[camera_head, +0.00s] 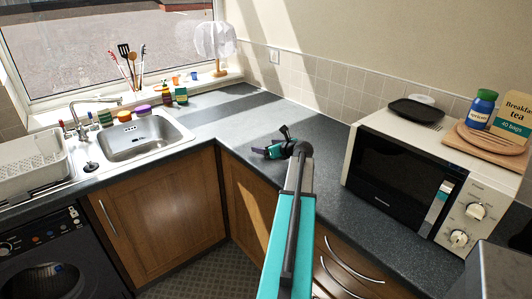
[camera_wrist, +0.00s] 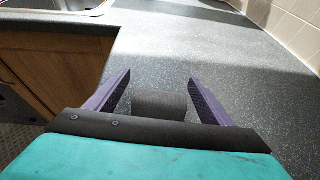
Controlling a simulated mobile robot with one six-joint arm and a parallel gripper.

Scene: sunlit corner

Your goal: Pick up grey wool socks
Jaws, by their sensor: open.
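I do not see any grey wool socks that I can make out in either view. My gripper (camera_head: 272,146) is over the worktop near the inner corner, left of the microwave. In the wrist view my gripper (camera_wrist: 160,77) is open, with its two purple fingers spread apart. A smooth dark grey block shows at the base between the fingers and looks like part of my gripper. Bare speckled worktop lies beyond the fingertips. My arm hides part of the worktop and the cupboard fronts in the head view.
The grey worktop (camera_head: 232,122) is clear toward the corner. A microwave (camera_head: 400,176) stands at the right, with a black tray (camera_head: 415,111) and a tea box (camera_head: 513,117) on top. A sink (camera_head: 147,137) and dish rack (camera_head: 30,165) are at the left. A white-shaded lamp (camera_head: 214,42) stands by the window.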

